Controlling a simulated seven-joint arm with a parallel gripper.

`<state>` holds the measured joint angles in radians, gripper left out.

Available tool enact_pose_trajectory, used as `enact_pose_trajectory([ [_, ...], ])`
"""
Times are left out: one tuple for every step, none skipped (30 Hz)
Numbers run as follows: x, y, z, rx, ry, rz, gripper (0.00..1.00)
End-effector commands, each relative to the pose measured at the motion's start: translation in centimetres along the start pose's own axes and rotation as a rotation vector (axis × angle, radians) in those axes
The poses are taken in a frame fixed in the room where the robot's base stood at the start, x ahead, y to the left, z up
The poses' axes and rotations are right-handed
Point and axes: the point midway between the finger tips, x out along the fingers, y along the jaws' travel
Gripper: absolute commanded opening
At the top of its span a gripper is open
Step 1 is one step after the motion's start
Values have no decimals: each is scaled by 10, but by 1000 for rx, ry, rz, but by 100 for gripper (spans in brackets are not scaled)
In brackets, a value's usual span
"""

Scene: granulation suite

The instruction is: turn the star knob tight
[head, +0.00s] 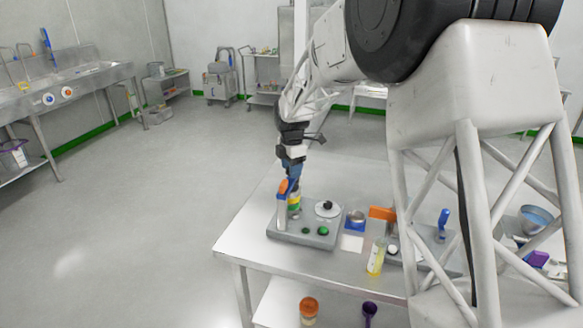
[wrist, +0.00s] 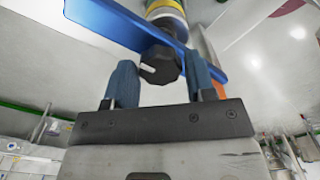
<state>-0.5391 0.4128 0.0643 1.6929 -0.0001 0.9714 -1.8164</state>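The black star knob (wrist: 160,66) with a white mark shows in the wrist view, below a column with yellow and green bands (wrist: 166,8). My gripper's two blue fingers (wrist: 161,78) stand apart, one on each side of the knob. Whether they touch it or leave a small gap, I cannot tell. In the head view, my gripper (head: 291,168) points down at the left end of the table, over the banded column (head: 294,202) on a grey base plate (head: 305,237). The knob is too small or hidden to make out there.
A blue bar (wrist: 105,24) lies close beside the knob in the wrist view. An orange part (head: 282,186) stands by the column. The plate also carries a pale disc (head: 327,209) and green buttons (head: 323,231). A yellow bottle (head: 375,258) stands to the right on the table (head: 262,250).

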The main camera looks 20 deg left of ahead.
Motion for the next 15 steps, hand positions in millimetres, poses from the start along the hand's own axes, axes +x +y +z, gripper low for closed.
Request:
enact_pose_trajectory([
  [0,0,0,0,0,0,42],
  [0,0,0,0,0,0,38],
  [0,0,0,0,0,0,32],
  [0,0,0,0,0,0,27],
  [0,0,0,0,0,0,22],
  [0,0,0,0,0,0,19],
  [0,0,0,0,0,0,19],
  [0,0,0,0,0,0,19],
  [0,0,0,2,0,0,19],
  [0,0,0,3,0,0,19],
  [0,0,0,5,0,0,19],
  [0,0,0,9,0,0,19],
  [0,0,0,12,0,0,19],
  [0,0,0,17,0,0,19],
  [0,0,0,26,0,0,19],
])
